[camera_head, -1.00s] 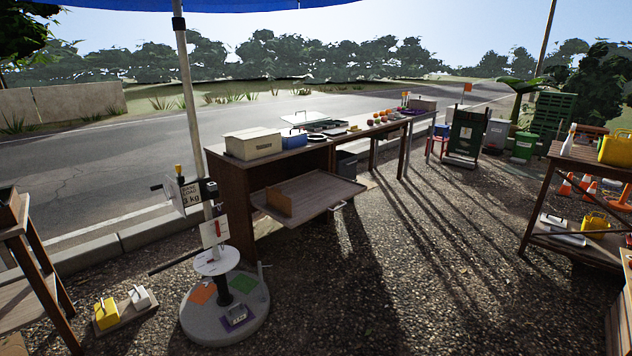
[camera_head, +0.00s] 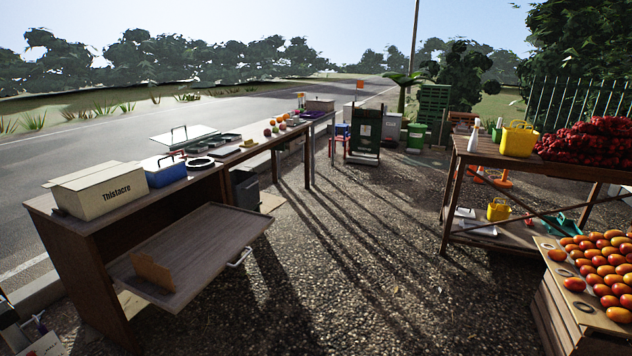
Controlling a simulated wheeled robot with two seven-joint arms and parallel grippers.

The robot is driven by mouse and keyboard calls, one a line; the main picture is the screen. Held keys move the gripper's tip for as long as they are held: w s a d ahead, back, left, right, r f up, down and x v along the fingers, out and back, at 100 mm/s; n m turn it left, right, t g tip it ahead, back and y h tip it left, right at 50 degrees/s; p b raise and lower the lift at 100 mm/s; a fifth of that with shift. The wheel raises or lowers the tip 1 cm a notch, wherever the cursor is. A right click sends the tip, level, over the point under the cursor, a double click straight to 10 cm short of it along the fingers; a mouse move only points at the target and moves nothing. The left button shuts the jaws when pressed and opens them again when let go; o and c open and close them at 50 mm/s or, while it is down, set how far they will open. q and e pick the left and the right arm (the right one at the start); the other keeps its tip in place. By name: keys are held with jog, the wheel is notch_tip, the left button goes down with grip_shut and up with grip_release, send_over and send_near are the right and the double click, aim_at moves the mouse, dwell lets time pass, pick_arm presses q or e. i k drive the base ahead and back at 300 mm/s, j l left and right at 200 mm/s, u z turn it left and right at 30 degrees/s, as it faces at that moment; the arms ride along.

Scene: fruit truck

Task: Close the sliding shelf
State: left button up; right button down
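The sliding shelf (camera_head: 205,246) is a flat brown wooden board that sticks out from the front of the wooden desk (camera_head: 95,268). It is pulled out over the gravel, below the desktop. A pale handle (camera_head: 239,257) is on its front edge, toward the right. A small brown upright block (camera_head: 154,270) stands on the shelf near its left end. Neither of my grippers is in view.
A cardboard box (camera_head: 99,188) and a blue box (camera_head: 164,171) stand on the desktop. A grey bin (camera_head: 245,189) stands beyond the shelf. A crate of orange fruit (camera_head: 560,303) and a wooden rack (camera_head: 455,195) are at right. Open gravel lies between.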

aim_at(196, 248)
jog(key=i+z, duration=0.25)
jog(key=i, duration=1.4)
jog(key=i+u, duration=0.8)
jog(key=u, duration=0.15)
jog(key=i+l+u, duration=0.3)
jog(key=u, duration=0.2)
jog(key=i+l+u, duration=0.15)
jog(key=i+u, duration=0.2)
jog(key=u, duration=0.15)
jog(key=i+l+u, duration=0.3)
jog(key=u, duration=0.2)
jog(key=i+l+u, duration=0.25)
jog(key=l+u, duration=0.2)
jog(key=i+l+u, duration=0.2)
jog(key=l+u, duration=0.3)
